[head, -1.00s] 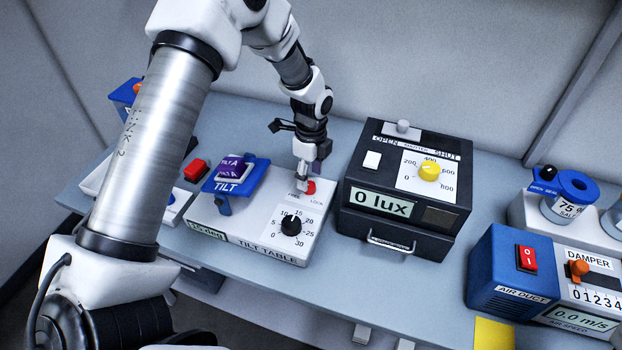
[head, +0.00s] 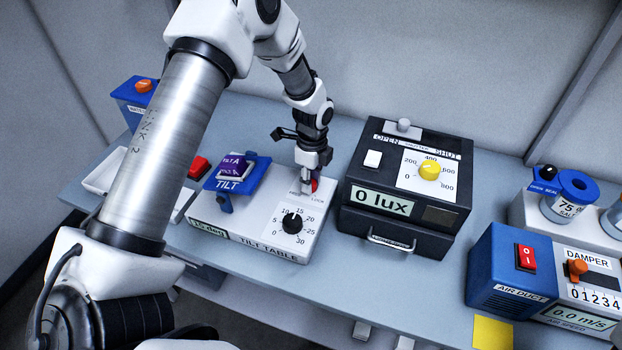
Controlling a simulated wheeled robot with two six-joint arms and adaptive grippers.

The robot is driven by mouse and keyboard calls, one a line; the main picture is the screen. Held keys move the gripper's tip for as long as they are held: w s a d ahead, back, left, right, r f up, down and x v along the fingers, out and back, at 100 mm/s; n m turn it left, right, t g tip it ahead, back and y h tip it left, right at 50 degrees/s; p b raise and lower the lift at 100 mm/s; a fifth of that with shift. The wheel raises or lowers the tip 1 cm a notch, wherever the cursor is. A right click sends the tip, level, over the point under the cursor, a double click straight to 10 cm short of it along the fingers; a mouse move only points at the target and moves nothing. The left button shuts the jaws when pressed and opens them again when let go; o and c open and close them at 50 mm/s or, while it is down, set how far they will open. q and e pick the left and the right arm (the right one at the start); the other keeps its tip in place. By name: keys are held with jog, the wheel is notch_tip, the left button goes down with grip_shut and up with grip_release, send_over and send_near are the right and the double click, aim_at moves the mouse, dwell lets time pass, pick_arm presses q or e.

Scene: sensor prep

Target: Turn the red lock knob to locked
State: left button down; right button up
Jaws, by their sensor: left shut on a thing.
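The tilt table unit (head: 262,222) is a white box with a blue tilt platform (head: 238,174), a black numbered dial and a "15 deg" display. The red lock knob (head: 315,185) sits on its top at the back right, beside the FREE and LOCK lettering. My left gripper (head: 307,184) points down over the knob and is shut on it, hiding most of it; only a red edge shows at the right. Which way the knob points cannot be told. My right gripper is not in view.
A black light box (head: 405,190) with a yellow dial stands close to the right of the tilt table. A blue air duct unit (head: 508,270) is further right. A red button (head: 199,168) is at the left. The bench front is mostly clear.

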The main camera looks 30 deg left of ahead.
pick_arm(q)
jog(key=shift+s, duration=0.1)
jog(key=n+p, duration=0.1)
jog(key=n, duration=0.3)
jog(key=shift+n, duration=0.3)
jog(key=n, duration=0.4)
jog(key=shift+n+p, duration=0.3)
jog(key=shift+p, duration=0.1)
jog(key=n+p, duration=0.1)
jog(key=n, duration=0.3)
jog(key=shift+h, duration=0.3)
jog(key=shift+s+f+n+p, duration=0.1)
jog(key=shift+n+p, duration=0.7)
jog(key=shift+n, duration=1.4)
jog(key=c, duration=0.9)
grip_release()
jog(key=shift+o, duration=0.4)
